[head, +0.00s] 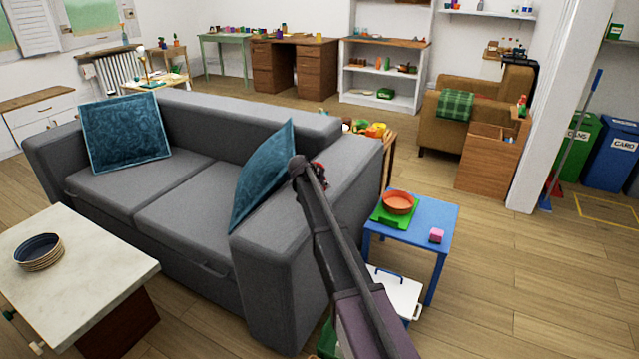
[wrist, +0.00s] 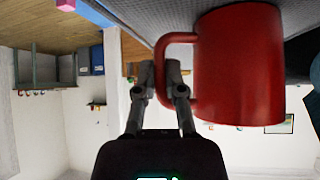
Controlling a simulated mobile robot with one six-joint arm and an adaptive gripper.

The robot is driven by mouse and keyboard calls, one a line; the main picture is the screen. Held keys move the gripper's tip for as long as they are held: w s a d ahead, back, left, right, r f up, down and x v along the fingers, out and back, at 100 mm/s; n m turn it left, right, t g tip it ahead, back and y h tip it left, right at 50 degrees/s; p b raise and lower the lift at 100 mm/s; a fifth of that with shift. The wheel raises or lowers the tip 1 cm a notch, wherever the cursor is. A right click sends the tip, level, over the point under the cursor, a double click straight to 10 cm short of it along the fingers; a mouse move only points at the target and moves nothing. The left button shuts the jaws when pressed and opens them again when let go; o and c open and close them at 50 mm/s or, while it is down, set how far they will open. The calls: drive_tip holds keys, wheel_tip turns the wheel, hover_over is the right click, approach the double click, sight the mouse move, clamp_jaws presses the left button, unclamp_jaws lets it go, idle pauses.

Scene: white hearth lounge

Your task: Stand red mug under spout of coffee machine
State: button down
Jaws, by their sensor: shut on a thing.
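The red mug (wrist: 240,65) fills the upper right of the wrist view, where the room appears upside down. My gripper (wrist: 162,78) is shut on the mug's handle, with the body of the mug to the right of the fingers. In the head view only a small red bit of the mug (head: 320,167) shows behind the end of my arm, above the sofa's right armrest. My gripper is mostly hidden there. I cannot clearly make out a coffee machine in either view.
A grey sofa (head: 190,140) with blue cushions lies left of my arm. A blue side table (head: 428,212) with an orange bowl (head: 398,202) and a pink block (head: 437,235) stands to the right. A marble-topped table (head: 95,270) is at lower left. Open floor (head: 540,290) lies at right.

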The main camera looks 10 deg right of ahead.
drive_tip(key=shift+r, duration=0.1)
wheel_tip(320, 180, up, 4)
drive_tip(key=p, duration=0.3)
drive_tip(key=shift+f+p, duration=0.2)
drive_tip(key=shift+p, duration=0.2)
drive_tip(key=s+a, duration=0.3)
drive_tip(key=s, duration=0.4)
drive_tip(key=s+a+r+p, duration=0.1)
drive_tip(key=s+a, duration=0.3)
drive_tip(key=s, duration=0.3)
drive_tip(key=shift+s, duration=0.25)
drive_tip(key=shift+r, duration=0.25)
wheel_tip(320, 180, up, 20)
drive_tip(key=p, duration=2)
drive_tip(key=shift+s+f, duration=0.1)
